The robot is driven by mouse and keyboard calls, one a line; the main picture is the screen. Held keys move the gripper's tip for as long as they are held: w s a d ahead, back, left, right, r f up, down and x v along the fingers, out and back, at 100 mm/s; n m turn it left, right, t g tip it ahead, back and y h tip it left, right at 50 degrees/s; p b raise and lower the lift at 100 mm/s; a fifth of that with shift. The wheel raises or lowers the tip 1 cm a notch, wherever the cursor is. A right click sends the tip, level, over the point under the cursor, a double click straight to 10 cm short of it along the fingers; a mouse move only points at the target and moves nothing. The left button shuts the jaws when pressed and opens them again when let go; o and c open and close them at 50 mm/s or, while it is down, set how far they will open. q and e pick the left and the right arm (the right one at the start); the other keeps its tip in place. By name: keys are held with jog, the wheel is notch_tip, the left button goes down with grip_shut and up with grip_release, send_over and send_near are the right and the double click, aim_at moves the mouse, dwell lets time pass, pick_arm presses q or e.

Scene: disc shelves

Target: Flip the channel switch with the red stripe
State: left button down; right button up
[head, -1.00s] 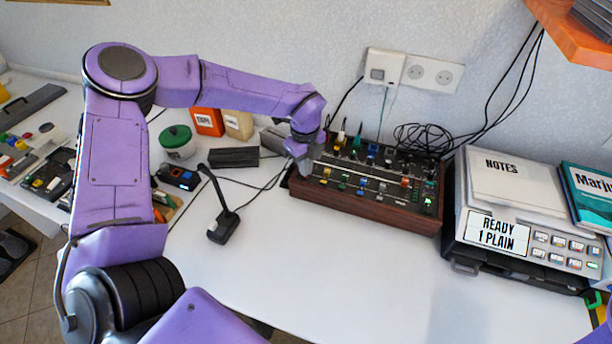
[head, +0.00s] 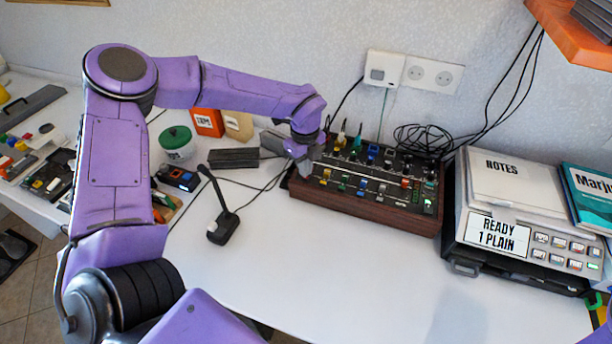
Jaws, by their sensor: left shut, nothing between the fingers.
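The mixer console (head: 365,212) has a dark top and a wooden front and sits on the white table against the wall. Several coloured knobs and switches stand in rows on its top. I cannot make out which switch bears a red stripe; one orange-red cap (head: 405,183) shows right of the middle. My left gripper (head: 309,173) is shut and empty, pointing down at the left end of the console, over or just beside its controls. It hides the console's left part, and I cannot tell whether it touches a switch. My right gripper is not in view.
A microphone (head: 223,228) stands left of the console, its cable on the table. A box with notes and a "READY 1 PLAIN" sign (head: 497,235) stands close on the right. Orange and cream containers (head: 208,122) stand behind. The table front (head: 330,285) is clear.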

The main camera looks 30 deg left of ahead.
pick_arm(q)
jog(key=shift+f+b, duration=0.7)
jog(key=shift+f, duration=0.2)
dwell(0.9)
notch_tip(320, 180, up, 7)
jog(key=p, duration=0.5)
jog(key=shift+r, duration=0.1)
dwell(0.5)
